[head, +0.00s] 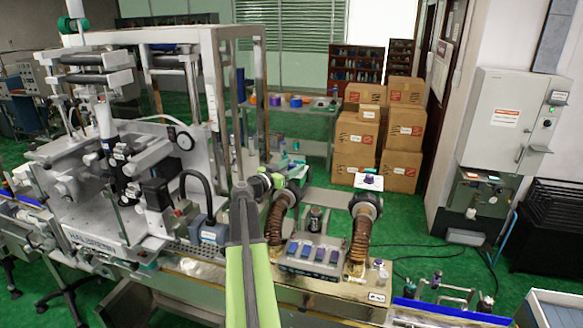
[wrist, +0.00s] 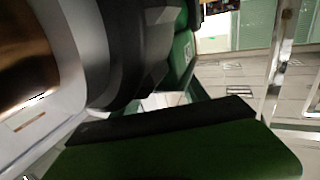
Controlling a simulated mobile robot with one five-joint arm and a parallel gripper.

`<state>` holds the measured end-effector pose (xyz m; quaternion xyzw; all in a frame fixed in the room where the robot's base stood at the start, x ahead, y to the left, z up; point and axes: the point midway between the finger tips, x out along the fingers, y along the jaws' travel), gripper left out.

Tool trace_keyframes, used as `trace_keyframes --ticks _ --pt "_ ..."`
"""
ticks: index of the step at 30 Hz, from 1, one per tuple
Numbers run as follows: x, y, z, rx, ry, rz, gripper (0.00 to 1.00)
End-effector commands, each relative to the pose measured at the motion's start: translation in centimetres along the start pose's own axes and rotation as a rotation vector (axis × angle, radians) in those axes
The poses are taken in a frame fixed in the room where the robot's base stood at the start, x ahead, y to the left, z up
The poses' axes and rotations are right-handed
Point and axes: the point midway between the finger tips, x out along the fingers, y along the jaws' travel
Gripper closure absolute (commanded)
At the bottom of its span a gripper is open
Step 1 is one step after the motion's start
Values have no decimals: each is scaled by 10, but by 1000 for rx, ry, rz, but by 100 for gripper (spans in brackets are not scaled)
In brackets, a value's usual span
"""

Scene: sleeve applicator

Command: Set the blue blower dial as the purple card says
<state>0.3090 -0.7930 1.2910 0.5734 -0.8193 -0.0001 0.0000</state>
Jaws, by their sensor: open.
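My gripper (head: 283,180) is at the left of two blowers with brown hose-like nozzles, close to its black top ring. My lime-green arm reaches up to it from the bottom of the head view. In the wrist view its dark green finger (wrist: 175,150) spans the bottom, and the jaws are open with nothing seen between them. The left blower's brown nozzle (head: 278,222) hangs below the gripper. The right blower (head: 360,238) has a white plate with a purple piece (head: 369,180) on top. I cannot make out a blue dial or read a purple card.
A large labelling machine (head: 110,180) fills the left. A panel with several blue blocks (head: 312,254) lies between the nozzles. Cartons (head: 356,140) are stacked behind. A grey wall cabinet (head: 510,120) stands at right, with small coloured pieces below it.

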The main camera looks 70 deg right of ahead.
Motion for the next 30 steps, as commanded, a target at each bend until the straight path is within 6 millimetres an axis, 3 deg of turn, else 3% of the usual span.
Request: trace_keyframes --ticks 10,21,30 --pt "6 0 0 0 0 0 49" --pt "5 0 0 0 0 -1 98" --pt "4 -1 0 0 -1 2 100"
